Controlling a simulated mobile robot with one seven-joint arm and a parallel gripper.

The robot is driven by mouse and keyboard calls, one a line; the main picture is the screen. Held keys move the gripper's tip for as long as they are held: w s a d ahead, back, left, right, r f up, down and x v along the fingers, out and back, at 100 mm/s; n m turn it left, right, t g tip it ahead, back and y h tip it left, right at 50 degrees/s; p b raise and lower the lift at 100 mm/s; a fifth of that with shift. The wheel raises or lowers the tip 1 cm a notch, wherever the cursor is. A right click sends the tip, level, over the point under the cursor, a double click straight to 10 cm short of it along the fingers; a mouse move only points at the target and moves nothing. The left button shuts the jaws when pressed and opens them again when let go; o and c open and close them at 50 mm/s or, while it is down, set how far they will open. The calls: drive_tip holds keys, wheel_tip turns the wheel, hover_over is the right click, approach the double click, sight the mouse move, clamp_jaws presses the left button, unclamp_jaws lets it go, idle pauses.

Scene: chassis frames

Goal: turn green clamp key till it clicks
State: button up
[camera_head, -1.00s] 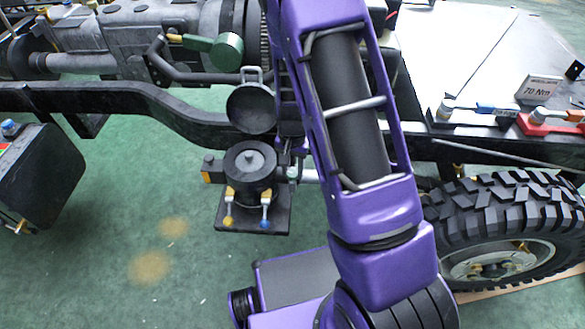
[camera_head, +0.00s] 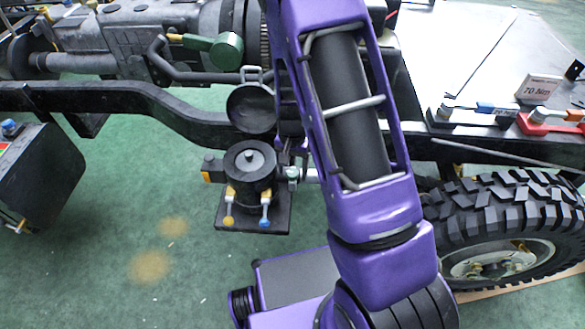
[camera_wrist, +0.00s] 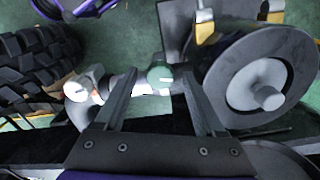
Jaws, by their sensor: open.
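The green clamp key (camera_wrist: 160,76) is a small round green knob with a white mark, seen in the wrist view on a pale pipe beside the dark round canister. In the head view the key (camera_head: 292,173) shows as a small greenish knob just right of the canister, next to my arm. My gripper (camera_wrist: 160,71) is open, with one finger on each side of the key in the picture. I cannot tell whether either finger touches it. In the head view my purple arm hides most of the gripper.
The dark canister (camera_head: 249,178) stands on a square plate with yellow and blue-tipped levers. Its round lid (camera_head: 251,108) stands open behind it. A chassis rail (camera_head: 165,108) runs behind, and a large tyre (camera_head: 510,215) is at right. The green floor at front left is clear.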

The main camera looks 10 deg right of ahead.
sight(292, 172)
wheel_tip(292, 172, up, 17)
drive_tip(key=p, duration=0.3)
drive_tip(key=shift+r, duration=0.2)
